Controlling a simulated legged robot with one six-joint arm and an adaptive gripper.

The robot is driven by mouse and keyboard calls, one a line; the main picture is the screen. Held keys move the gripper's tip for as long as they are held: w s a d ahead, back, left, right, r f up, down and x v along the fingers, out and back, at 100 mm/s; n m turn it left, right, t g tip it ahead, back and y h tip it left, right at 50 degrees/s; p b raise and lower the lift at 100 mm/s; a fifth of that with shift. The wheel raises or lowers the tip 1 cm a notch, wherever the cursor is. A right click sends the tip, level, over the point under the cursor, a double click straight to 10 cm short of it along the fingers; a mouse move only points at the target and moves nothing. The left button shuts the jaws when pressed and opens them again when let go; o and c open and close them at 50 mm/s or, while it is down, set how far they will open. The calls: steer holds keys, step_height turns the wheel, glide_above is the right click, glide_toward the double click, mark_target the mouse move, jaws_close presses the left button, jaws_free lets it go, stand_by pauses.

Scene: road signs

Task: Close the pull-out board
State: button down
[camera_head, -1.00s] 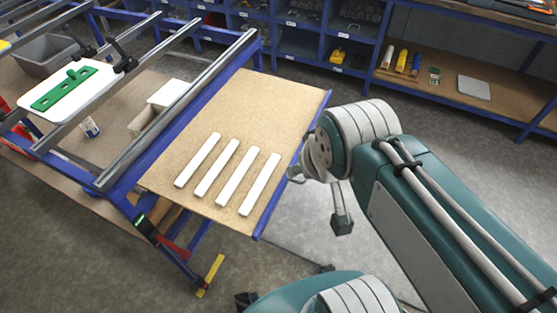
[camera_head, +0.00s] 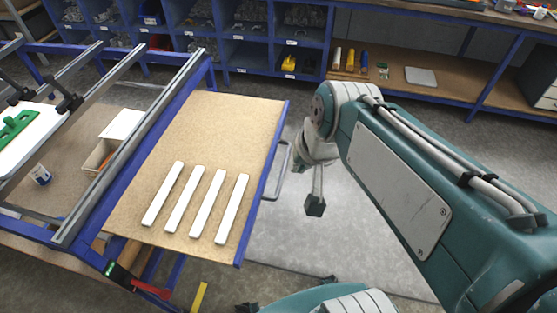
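The pull-out board (camera_head: 221,130) is a brown wooden panel with a blue edge, extended to the right from the blue-framed workbench. Several white strips (camera_head: 188,202) lie side by side on its near half. A grey metal handle (camera_head: 285,170) sticks out from the board's right edge. My gripper (camera_head: 315,205) hangs just right of the handle, with one dark-tipped finger pointing down. A small gap shows between that finger and the handle. The other finger is hidden, so I cannot tell the opening.
The workbench's metal rails (camera_head: 140,140) and blue frame stand left of the board. An open box (camera_head: 112,140) sits between the rails. Blue shelving with bins (camera_head: 248,60) and a long shelf (camera_head: 455,82) line the back.

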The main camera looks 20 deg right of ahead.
steer(key=w+d+f+m+y, duration=0.3)
steer(key=w+d+f+m, duration=0.2)
steer(key=w+f+m, duration=0.55)
steer(key=w+d+f+m+y, duration=0.4)
steer(key=w+d+f+m, duration=0.2)
steer(key=w+f+m, duration=0.45)
steer(key=x, duration=1)
steer(key=shift+w+r, duration=0.25)
steer(key=shift+w, duration=0.1)
steer(key=shift+a, duration=0.15)
